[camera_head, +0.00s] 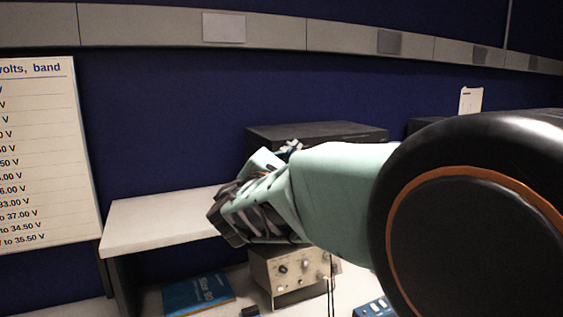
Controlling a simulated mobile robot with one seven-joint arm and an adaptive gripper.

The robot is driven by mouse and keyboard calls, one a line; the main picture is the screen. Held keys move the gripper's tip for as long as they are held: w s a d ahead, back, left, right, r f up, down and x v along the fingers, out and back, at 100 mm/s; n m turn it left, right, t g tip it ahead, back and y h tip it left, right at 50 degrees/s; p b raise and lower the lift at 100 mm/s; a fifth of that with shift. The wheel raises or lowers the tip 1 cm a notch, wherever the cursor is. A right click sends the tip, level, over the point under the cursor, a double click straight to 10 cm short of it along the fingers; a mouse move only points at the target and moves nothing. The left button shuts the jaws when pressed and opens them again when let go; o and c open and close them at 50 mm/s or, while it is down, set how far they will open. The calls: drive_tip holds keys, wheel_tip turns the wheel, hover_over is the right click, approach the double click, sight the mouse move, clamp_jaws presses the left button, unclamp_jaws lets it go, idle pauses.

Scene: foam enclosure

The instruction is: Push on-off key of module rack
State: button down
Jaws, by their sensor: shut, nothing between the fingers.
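My gripper (226,225) is at the end of my pale green arm, in the middle of the head view. It points left and down and is shut, with nothing seen in it. A black box-shaped unit (318,132) stands behind my arm on the pale shelf. A beige instrument (290,272) with knobs stands below my gripper, under the shelf level. I cannot tell which of these, if either, is the module rack. No on-off key can be made out; my arm and gripper hide much of both units' fronts.
The pale shelf (145,222) is bare to the left of my gripper. A blue book (198,293) lies on the lower surface. A blue device (374,308) sits at the bottom right of it. A voltage chart (40,150) stands at the left. Dark blue wall panels close the back.

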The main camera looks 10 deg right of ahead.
drive_tip(key=shift+w, duration=0.1)
idle(0.5)
drive_tip(key=shift+w+a, duration=0.15)
drive_tip(key=shift+w, duration=0.15)
drive_tip(key=shift+b, duration=0.4)
drive_tip(key=shift+s+b, duration=0.35)
drive_tip(key=shift+s, duration=0.05)
